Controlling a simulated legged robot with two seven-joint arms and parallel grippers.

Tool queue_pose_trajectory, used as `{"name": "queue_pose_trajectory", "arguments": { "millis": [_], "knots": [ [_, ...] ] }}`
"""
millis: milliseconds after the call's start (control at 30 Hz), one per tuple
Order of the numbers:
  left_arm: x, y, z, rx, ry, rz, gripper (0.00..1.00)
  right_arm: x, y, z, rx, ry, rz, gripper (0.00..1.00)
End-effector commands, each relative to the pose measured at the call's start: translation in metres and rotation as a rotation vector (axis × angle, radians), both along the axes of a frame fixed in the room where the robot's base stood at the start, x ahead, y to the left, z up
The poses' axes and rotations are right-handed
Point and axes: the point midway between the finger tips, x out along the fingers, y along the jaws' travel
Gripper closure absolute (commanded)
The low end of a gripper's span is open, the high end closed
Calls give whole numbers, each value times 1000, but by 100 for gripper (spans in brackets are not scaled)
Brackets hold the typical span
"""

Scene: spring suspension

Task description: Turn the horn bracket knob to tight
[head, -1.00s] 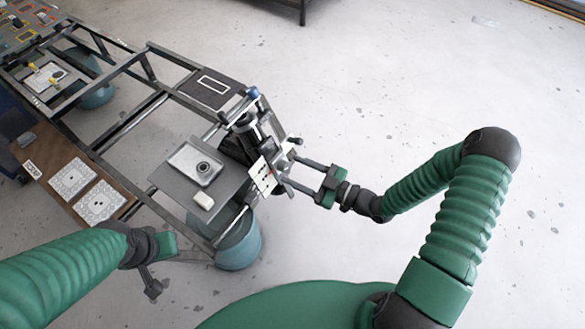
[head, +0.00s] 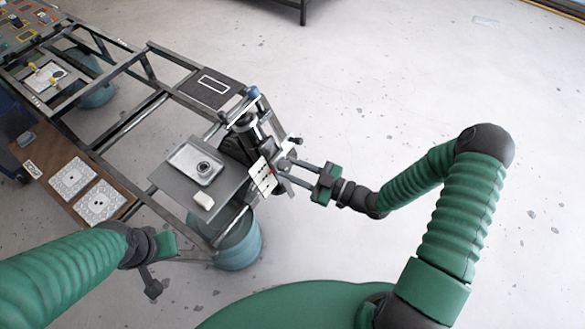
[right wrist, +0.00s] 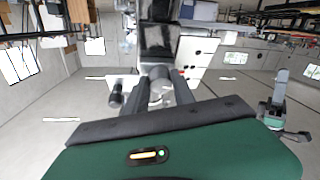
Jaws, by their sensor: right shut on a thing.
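The knob (right wrist: 160,88) is a pale grey piece in front of a dark bracket (right wrist: 157,40) in the right wrist view. My right gripper (right wrist: 155,80) has its two dark fingers on either side of it and is shut on it. In the head view my right gripper (head: 286,172) reaches in from the right to the front of the frame's end, where its fingertips largely hide the knob. A white marked plate (head: 263,177) stands just left of the fingertips; its small markings are too small to read. My left gripper (head: 152,286) hangs low at the left, away from the bracket; its jaws are unclear.
A dark metal frame (head: 118,133) runs to the upper left. It carries a grey plate with a tray (head: 180,160) and a small white block (head: 203,200). A blue-green drum (head: 240,245) stands below. The floor at right is clear.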

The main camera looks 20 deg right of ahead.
Motion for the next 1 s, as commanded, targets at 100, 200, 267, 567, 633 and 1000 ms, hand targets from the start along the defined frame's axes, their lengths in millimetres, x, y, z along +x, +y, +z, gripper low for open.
{"name": "queue_pose_trajectory", "arguments": {
  "millis": [100,200,267,567,633,1000],
  "knots": [
    [0,0,-4,0,0,0,100,2,-1,0,-76,-60,39,100],
    [0,0,-3,0,0,0,100,1,-1,1,-79,-64,40,100],
    [0,0,-3,0,0,0,100,1,-1,1,-78,-63,40,100],
    [0,0,-3,0,0,0,100,1,-1,1,-77,-62,40,48],
    [0,0,-3,0,0,0,100,1,-1,1,-77,-62,40,48],
    [0,0,-3,0,0,0,100,-2,-5,0,-78,-60,40,48]
  ]
}}
